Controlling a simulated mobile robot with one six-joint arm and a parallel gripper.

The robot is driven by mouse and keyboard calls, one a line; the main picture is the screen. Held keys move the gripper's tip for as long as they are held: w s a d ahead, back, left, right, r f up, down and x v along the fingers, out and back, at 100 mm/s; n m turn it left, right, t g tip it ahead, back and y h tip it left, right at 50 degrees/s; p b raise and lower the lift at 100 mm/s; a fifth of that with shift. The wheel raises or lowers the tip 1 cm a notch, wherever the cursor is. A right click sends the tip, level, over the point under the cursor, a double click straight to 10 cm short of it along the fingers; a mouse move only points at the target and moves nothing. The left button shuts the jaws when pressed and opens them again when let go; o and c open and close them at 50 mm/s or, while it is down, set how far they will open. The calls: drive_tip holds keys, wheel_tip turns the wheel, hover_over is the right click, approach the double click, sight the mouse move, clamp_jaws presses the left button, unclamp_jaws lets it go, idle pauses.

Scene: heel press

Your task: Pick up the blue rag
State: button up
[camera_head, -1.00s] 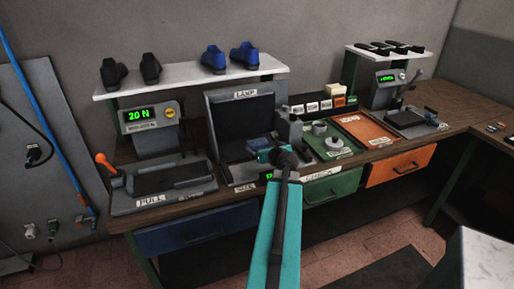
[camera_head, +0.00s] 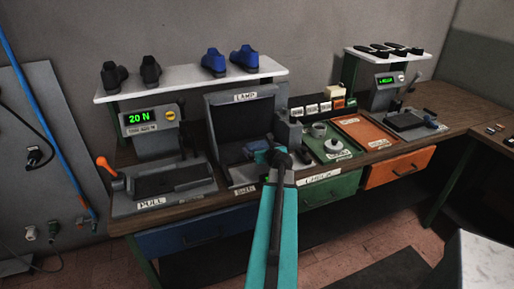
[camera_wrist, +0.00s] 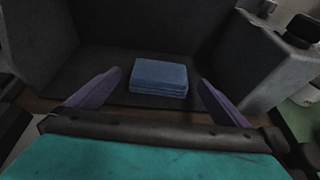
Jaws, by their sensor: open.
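The blue rag (camera_wrist: 160,76) is a folded stack lying on the dark floor of the lamp box, seen in the wrist view. In the head view only a small blue part of the rag (camera_head: 251,147) shows beside my arm. My gripper (camera_wrist: 160,88) is open, with one purple finger to the left of the rag and one to the right. Both fingers are apart from the rag, and the rag lies ahead, between their lines. In the head view my gripper (camera_head: 266,155) is at the front of the lamp box, and its fingers are mostly hidden behind my teal arm.
The lamp box (camera_head: 216,130) has walls at the back and sides. A grey block (camera_wrist: 262,55) stands just right of the rag. The pull machine (camera_head: 150,185) with an orange-knobbed lever is at left. A green tray (camera_head: 318,152) and orange tray (camera_head: 362,131) lie at right.

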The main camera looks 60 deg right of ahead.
sight(258, 147)
drive_tip(key=shift+p+x, duration=0.35)
drive_tip(key=shift+x, duration=1.3)
drive_tip(key=c, duration=1.1)
drive_tip(key=shift+r, duration=0.15)
